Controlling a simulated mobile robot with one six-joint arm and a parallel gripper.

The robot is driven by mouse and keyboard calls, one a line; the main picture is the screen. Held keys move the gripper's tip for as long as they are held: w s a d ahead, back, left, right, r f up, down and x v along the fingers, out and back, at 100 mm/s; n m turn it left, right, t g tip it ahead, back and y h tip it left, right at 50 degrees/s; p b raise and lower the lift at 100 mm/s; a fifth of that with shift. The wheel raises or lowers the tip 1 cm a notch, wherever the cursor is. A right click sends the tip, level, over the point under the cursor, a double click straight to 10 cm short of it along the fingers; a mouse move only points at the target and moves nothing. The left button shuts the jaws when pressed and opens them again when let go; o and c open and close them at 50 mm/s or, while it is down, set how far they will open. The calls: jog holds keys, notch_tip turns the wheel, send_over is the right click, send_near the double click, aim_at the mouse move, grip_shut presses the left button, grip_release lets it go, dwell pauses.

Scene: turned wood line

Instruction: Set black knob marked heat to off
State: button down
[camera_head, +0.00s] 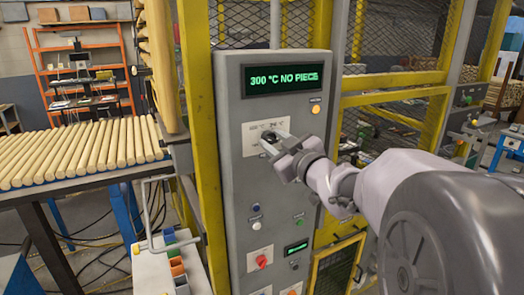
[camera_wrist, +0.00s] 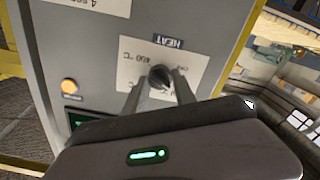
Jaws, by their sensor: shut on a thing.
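The black knob (camera_wrist: 160,76) sits on a white plate (camera_wrist: 185,65) with a HEAT label (camera_wrist: 168,42) and a 400 °C marking. The knob's pointer direction cannot be made out. My gripper (camera_wrist: 158,88) has its two fingers on either side of the knob and is shut on it. In the head view my gripper (camera_head: 272,140) reaches the grey control cabinet (camera_head: 232,185) from the right and mostly hides the knob. The cabinet's display (camera_head: 284,79) reads 300 °C NO PIECE in green.
An orange lamp (camera_head: 316,109) is above right of the plate. Below are several buttons, a red knob (camera_head: 262,261) and a small green display (camera_head: 297,247). Yellow posts (camera_head: 203,130) and mesh flank the cabinet. A rack of wooden rods (camera_head: 85,152) stands left.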

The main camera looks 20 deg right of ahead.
jog(key=n+b, duration=0.4)
jog(key=n, duration=0.2)
jog(key=shift+f, duration=0.2)
jog(key=shift+r+n+b, duration=0.1)
jog(key=shift+n+b, duration=1.4)
jog(key=shift+n, duration=0.9)
jog(key=c, duration=1)
grip_release()
jog(key=shift+a, duration=0.1)
